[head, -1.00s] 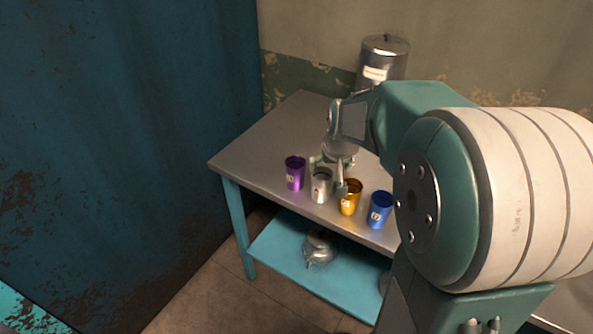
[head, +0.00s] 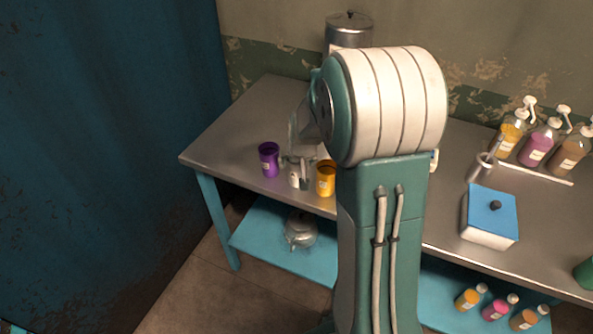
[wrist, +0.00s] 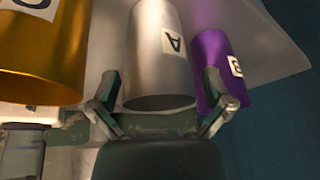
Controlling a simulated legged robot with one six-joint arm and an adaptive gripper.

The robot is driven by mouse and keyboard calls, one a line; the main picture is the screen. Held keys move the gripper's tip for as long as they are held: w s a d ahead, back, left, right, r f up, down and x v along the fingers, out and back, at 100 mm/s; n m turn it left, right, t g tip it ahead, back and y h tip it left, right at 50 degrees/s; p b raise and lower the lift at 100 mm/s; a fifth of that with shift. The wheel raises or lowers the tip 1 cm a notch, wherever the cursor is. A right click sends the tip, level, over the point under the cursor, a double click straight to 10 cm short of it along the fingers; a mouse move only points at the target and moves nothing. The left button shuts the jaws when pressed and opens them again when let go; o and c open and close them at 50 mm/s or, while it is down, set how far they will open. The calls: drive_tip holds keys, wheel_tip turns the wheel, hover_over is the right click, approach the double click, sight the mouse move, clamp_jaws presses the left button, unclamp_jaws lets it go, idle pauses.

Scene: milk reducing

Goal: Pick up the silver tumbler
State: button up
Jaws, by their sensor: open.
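The silver tumbler (wrist: 152,50), with an "A" label, sits between the two fingers of my gripper (wrist: 160,95) in the wrist view. The fingers are open around it, with one at each side, and I cannot tell whether either touches it. In the head view the silver tumbler (head: 294,178) stands near the table's front edge, partly hidden by my gripper (head: 299,160). The purple tumbler (wrist: 222,65) is close beside the right finger, and the gold tumbler (wrist: 40,55) is to the left.
In the head view the purple tumbler (head: 269,161) and gold tumbler (head: 326,179) flank the silver one on the metal table (head: 225,140). A blue-lidded box (head: 489,215) and pump bottles (head: 537,145) stand at right. A kettle (head: 300,230) is on the lower shelf.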

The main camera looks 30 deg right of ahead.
drive_tip(key=shift+w+f, duration=0.2)
drive_tip(key=shift+f, duration=0.2)
drive_tip(key=shift+d, duration=0.1)
drive_tip(key=shift+c, duration=0.3)
drive_tip(key=c, duration=0.9)
drive_tip(key=shift+r, duration=0.1)
